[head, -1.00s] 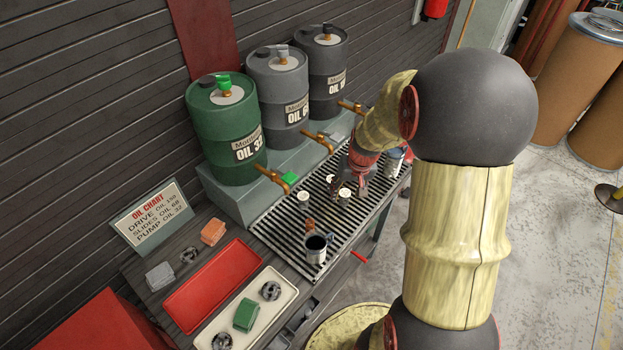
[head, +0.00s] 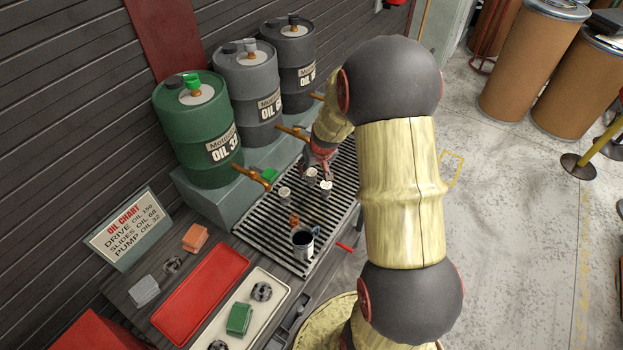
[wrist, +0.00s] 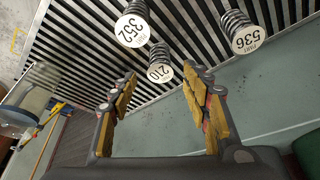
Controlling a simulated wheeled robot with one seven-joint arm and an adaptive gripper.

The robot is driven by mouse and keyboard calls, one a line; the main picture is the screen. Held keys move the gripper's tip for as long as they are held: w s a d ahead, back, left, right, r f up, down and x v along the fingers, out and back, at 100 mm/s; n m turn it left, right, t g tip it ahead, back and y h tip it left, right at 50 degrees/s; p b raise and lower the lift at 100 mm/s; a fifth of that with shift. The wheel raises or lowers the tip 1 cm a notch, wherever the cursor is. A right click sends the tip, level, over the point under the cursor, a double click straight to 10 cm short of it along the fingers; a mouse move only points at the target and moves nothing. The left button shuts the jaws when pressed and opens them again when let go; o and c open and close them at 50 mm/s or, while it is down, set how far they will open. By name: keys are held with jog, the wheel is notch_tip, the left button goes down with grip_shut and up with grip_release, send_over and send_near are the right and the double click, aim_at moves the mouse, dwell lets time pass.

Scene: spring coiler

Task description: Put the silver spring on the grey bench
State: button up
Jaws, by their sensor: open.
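The white caps also show in the head view (head: 284,195). In the head view, my gripper (head: 320,163) is partly hidden by my arm. The dark grey plank bench (head: 128,280) carries the trays.
The black slatted rack (head: 262,234) holds a dark mug (head: 303,243) and a small copper-coloured piece (head: 294,219). Several oil drums with brass taps (head: 262,178) stand behind. A red tray (head: 200,292) and a cream tray (head: 265,312) lie at the left front.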

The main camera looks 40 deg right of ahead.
aim_at(312, 173)
jog(key=b+x, duration=0.1)
jog(key=x, duration=0.4)
jog(key=shift+f, duration=0.3)
jog(key=shift+c, duration=0.4)
jog(key=c, duration=1.1)
grip_shut()
jog(key=shift+r, duration=0.15)
jog(key=shift+r, duration=0.7)
jog(key=shift+s+f+b, duration=0.1)
jog(key=shift+b, duration=0.4)
jog(key=shift+s+t+b, duration=0.15)
jog(key=shift+t+b, duration=0.25)
jog(key=shift+b, duration=0.2)
